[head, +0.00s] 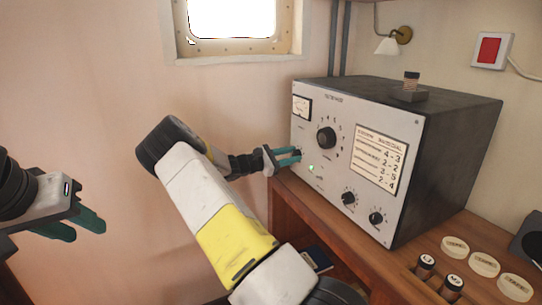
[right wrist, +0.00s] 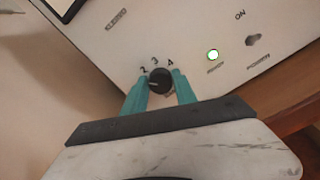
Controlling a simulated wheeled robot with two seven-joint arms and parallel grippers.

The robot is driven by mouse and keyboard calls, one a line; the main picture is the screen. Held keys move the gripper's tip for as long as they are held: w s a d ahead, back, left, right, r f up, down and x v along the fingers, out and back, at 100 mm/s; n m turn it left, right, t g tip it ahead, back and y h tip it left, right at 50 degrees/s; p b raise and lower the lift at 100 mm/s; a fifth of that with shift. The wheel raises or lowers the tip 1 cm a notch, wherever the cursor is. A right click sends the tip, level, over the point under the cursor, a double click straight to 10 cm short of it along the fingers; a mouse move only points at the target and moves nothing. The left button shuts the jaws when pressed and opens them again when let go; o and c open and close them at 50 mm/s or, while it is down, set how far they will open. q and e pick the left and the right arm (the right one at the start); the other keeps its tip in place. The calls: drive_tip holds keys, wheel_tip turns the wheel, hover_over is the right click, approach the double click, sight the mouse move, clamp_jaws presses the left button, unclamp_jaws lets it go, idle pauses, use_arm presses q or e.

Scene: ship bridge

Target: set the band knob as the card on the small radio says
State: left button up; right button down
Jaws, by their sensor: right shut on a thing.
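A large grey radio set (head: 400,120) with a white front panel stands on the wooden desk. Its front has a big dial (head: 326,138), two small lower knobs and a printed card (head: 378,158) with rows of number pairs such as 4-3 and 2-2. My right gripper (head: 289,157) is at the panel's left side. In the right wrist view its teal fingers are shut on a small black knob (right wrist: 160,80), one finger on each side. Marks 2, 3 and 4 show above the knob; its pale line points left. My left gripper (head: 82,222) is open and empty, away from the desk.
A green lamp (right wrist: 213,55) and a toggle switch (right wrist: 254,40) are right of the knob. A dark block with a small cylinder (head: 411,80) sits on the set.

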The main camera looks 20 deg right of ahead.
drive_tip(key=shift+m, duration=1.9)
drive_tip(key=c, duration=1)
unclamp_jaws()
drive_tip(key=a, duration=0.8)
drive_tip(key=shift+s, duration=0.35)
